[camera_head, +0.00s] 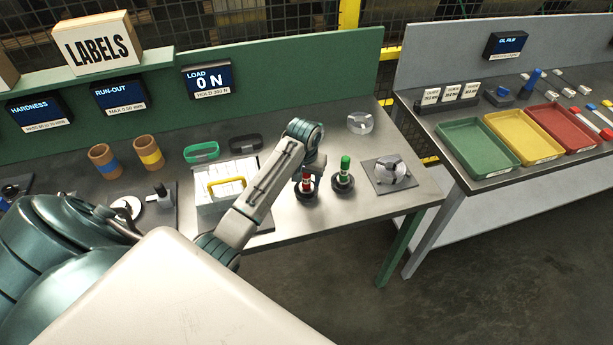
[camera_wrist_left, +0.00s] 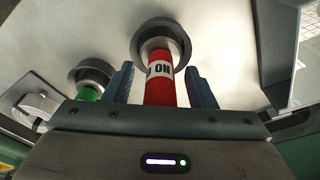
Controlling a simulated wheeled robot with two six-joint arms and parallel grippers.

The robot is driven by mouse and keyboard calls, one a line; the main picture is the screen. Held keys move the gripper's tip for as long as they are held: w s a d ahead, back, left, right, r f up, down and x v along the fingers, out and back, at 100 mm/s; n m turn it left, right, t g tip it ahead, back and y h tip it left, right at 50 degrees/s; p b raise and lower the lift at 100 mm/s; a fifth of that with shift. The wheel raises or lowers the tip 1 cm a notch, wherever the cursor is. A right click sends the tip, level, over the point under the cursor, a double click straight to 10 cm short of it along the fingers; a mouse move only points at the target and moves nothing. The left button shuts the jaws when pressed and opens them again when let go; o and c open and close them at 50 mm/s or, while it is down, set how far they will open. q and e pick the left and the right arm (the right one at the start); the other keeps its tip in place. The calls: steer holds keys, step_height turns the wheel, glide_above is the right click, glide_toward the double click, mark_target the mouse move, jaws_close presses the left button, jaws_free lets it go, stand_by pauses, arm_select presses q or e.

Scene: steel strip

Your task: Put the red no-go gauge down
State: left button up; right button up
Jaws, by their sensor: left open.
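The red no-go gauge (camera_head: 306,184) stands upright in a dark round stand (camera_head: 305,198) on the steel bench. My left gripper (camera_head: 309,173) is right over it. In the left wrist view the red gauge (camera_wrist_left: 160,88), with a white lettered band, lies between the two blue fingers of my left gripper (camera_wrist_left: 161,82). The fingers are open, with a gap on each side of it. The gauge's end sits in a grey ring-shaped stand (camera_wrist_left: 160,35). The green gauge (camera_head: 345,164) stands in its own round stand (camera_head: 343,184) just to the right. My right gripper is not in view.
A grey plate with a metal chuck-like fixture (camera_head: 391,172) lies right of the green gauge. Another metal part (camera_head: 360,122) sits behind. The bench front right is clear.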

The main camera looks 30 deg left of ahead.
arm_select(q)
steer(key=shift+r, duration=0.15)
steer(key=r+b, duration=0.1)
steer(key=r, duration=0.1)
steer(key=r+b, duration=0.1)
steer(key=r, duration=0.2)
steer(key=s+r+b, duration=0.1)
steer(key=r, duration=0.2)
steer(key=shift+d, duration=0.15)
steer(key=shift+r+p, duration=0.75)
steer(key=shift+p, duration=0.2)
steer(key=shift+s+r+p, duration=0.15)
steer(key=shift+r+p, duration=0.2)
steer(key=shift+r, duration=0.15)
steer(key=shift+f, duration=0.1)
